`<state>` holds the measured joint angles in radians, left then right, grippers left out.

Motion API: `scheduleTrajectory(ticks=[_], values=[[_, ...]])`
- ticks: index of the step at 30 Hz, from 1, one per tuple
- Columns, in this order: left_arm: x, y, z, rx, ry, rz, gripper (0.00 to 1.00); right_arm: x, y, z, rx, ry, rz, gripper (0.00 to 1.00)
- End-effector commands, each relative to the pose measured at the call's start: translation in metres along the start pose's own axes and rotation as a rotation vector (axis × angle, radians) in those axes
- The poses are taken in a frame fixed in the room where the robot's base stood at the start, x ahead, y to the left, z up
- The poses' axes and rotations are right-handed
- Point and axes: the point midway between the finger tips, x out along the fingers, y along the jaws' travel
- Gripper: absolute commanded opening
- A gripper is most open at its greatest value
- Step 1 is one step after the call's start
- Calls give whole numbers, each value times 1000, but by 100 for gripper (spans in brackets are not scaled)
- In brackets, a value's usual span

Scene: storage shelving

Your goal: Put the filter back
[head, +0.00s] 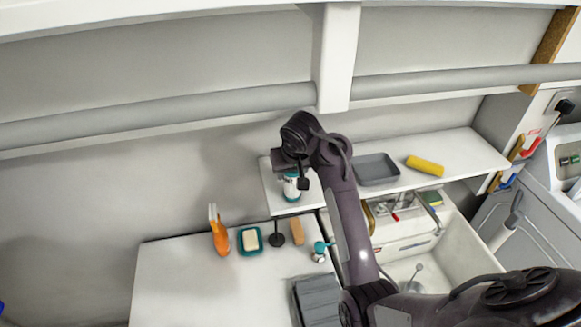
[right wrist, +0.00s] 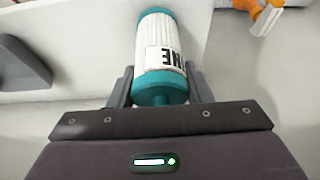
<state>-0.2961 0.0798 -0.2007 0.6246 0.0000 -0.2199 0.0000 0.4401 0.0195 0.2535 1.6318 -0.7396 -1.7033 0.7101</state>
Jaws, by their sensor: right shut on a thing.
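The filter (head: 291,188) is a white ribbed cylinder with teal end caps and a dark-lettered label. My right gripper (head: 297,179) is shut on it at the left end of the white wall shelf (head: 455,155). In the right wrist view, the fingers (right wrist: 159,92) are on both sides of the filter (right wrist: 155,40), near its closer teal cap. I cannot tell whether its base touches the shelf. My arm hides part of the shelf. My left gripper is not in view.
A grey tray (head: 376,169) and a yellow roll (head: 425,166) lie on the shelf to the right. The counter (head: 180,275) below holds an orange bottle (head: 219,238), a teal dish (head: 250,240), a brown block (head: 297,231) and a teal-topped item (head: 320,251). A sink (head: 420,268) is at right.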

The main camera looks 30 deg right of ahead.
Motion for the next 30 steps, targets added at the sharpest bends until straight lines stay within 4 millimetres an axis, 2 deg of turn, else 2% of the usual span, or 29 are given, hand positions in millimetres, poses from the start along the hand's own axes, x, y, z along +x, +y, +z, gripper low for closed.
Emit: scheduleTrajectory(ticks=[1, 4, 18, 19, 21, 23, 30], values=[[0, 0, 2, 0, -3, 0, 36, 2, 1, -9, 0, 1, 2, 18], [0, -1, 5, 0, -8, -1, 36, 7, 1, -19, 1, 1, 2, 18], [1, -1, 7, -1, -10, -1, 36, 12, 1, -14, 1, 0, 1, 18], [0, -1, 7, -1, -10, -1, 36, 12, 1, -14, 1, 0, 0, 49], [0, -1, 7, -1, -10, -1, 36, 12, 1, -15, 1, 0, 0, 58], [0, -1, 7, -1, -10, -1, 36, 12, 1, -14, 1, 0, 0, 66], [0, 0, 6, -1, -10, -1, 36, 12, 1, -14, 1, -1, 0, 66]])
